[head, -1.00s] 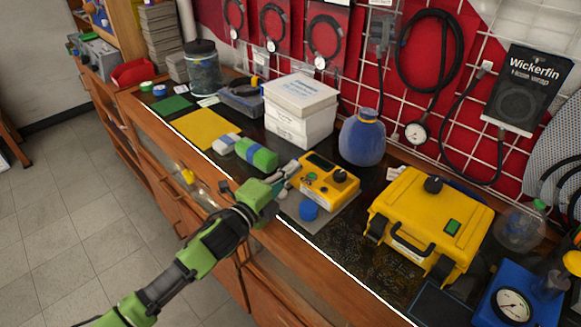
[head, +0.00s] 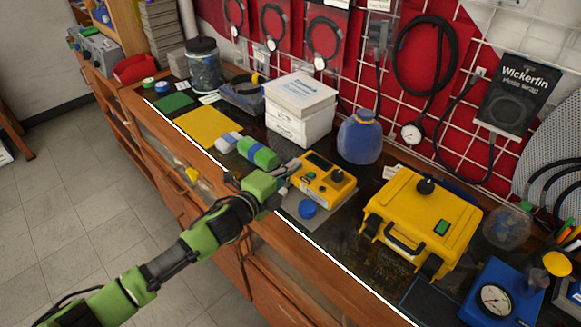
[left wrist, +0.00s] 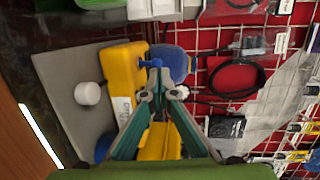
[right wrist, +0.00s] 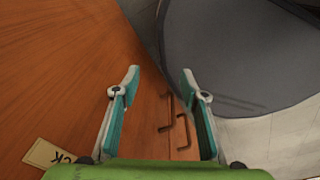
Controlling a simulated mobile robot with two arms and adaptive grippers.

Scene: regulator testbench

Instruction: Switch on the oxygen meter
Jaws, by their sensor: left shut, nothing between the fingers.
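The oxygen meter appears to be the small yellow box (head: 325,187) with a dark display, small buttons and a black knob on its top. It lies on a grey mat (head: 325,217) near the counter's front edge. My left gripper (head: 287,183) is at the meter's left end. In the left wrist view the shut fingertips (left wrist: 155,72) overlap the right side of the yellow meter (left wrist: 122,78); I cannot tell whether they touch it. My right gripper (right wrist: 160,82) is open and empty above a wooden surface, outside the head view.
A blue round cap (head: 307,208) sits on the mat before the meter. White boxes (head: 300,122) and a blue vase (head: 360,138) stand behind. A large yellow case (head: 420,222) stands to the right.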

